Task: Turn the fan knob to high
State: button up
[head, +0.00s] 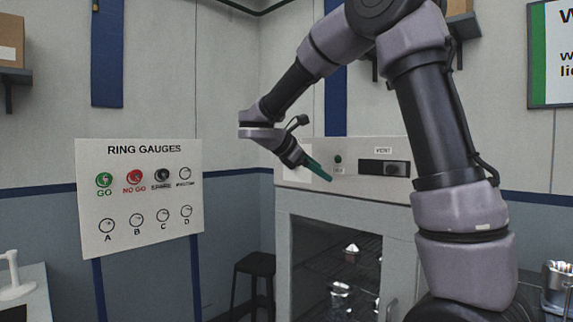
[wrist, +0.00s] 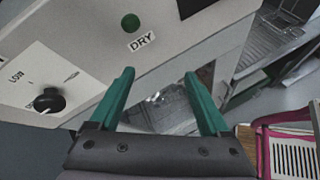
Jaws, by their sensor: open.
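The fan knob (wrist: 48,101) is a round black knob on a white label plate (wrist: 30,68) at the left of the wrist view. The word LOW shows above it; another word beside it is partly hidden, and I cannot read where the knob points. My gripper (wrist: 160,74) is open and empty, its two green fingers apart, to the right of the knob and not touching it. In the head view my gripper (head: 327,177) hangs in front of the cabinet's upper panel (head: 350,185); the knob is not visible there.
A green button (wrist: 130,22) marked DRY sits above the fingers in the wrist view. The cabinet has a dark window (head: 320,250) with metal parts on racks behind it. A ring gauge board (head: 140,200) stands to the left. A black stool (head: 254,268) is beside the cabinet.

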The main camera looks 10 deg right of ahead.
jog(key=w+a+n+t+h, duration=0.5)
jog(key=w+a+n, duration=0.4)
jog(key=a, duration=0.6)
jog(key=w+d+m+t+y, duration=0.1)
jog(key=w+d, duration=0.6)
jog(key=d, duration=0.1)
jog(key=shift+d+r, duration=0.35)
jog(key=shift+d, duration=0.05)
grip_shut()
